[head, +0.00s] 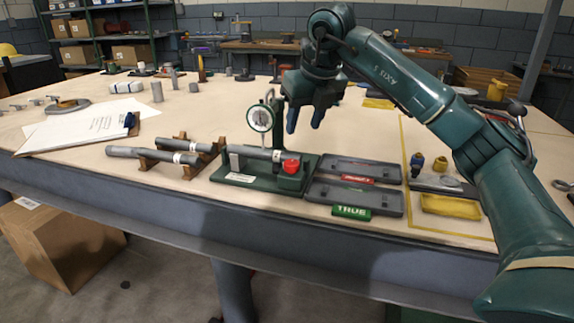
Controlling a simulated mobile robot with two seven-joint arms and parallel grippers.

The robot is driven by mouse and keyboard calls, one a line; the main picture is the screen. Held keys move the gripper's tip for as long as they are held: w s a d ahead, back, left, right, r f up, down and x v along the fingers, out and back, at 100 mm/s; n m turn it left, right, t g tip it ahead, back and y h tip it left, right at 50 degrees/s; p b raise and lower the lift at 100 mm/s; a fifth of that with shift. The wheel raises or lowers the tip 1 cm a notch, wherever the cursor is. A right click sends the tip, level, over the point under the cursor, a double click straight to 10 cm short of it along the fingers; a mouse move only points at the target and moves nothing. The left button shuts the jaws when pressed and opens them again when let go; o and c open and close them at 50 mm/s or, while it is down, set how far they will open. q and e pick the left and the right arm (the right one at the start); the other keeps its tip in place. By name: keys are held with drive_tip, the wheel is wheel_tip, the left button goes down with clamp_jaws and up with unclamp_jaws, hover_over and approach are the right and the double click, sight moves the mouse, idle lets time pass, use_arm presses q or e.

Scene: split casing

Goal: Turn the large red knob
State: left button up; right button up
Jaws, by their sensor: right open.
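The large red knob (291,166) sits at the right end of a dark green test fixture (240,178) on the table. A grey shaft (250,152) lies along the fixture, and a round dial gauge (260,118) stands above it. My right gripper (305,118) hangs above and slightly behind the knob, fingers pointing down. Its two fingertips are apart with nothing between them, and it does not touch the knob. My left gripper is not in the head view.
Two dark grey trays (352,197) with red and green labels lie right of the fixture. Grey shafts (150,155) rest on wooden supports to its left. A clipboard (75,130) lies at far left. The table between is largely clear behind the fixture.

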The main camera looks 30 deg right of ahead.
sight(292, 162)
drive_tip(key=b+x, duration=0.1)
drive_tip(key=x, duration=1)
drive_tip(key=shift+w+f+b, duration=0.1)
drive_tip(key=shift+f+b, duration=0.2)
drive_tip(key=shift+f, duration=0.1)
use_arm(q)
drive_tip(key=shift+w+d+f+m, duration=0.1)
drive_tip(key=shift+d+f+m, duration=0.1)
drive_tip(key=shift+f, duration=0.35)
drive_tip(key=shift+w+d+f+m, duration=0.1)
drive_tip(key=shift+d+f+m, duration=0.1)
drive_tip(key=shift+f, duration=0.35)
use_arm(e)
drive_tip(key=c, duration=0.7)
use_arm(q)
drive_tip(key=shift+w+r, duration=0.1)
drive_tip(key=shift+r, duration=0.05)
use_arm(e)
drive_tip(key=shift+a, duration=0.1)
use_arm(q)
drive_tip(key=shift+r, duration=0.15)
use_arm(e)
drive_tip(key=shift+r, duration=0.1)
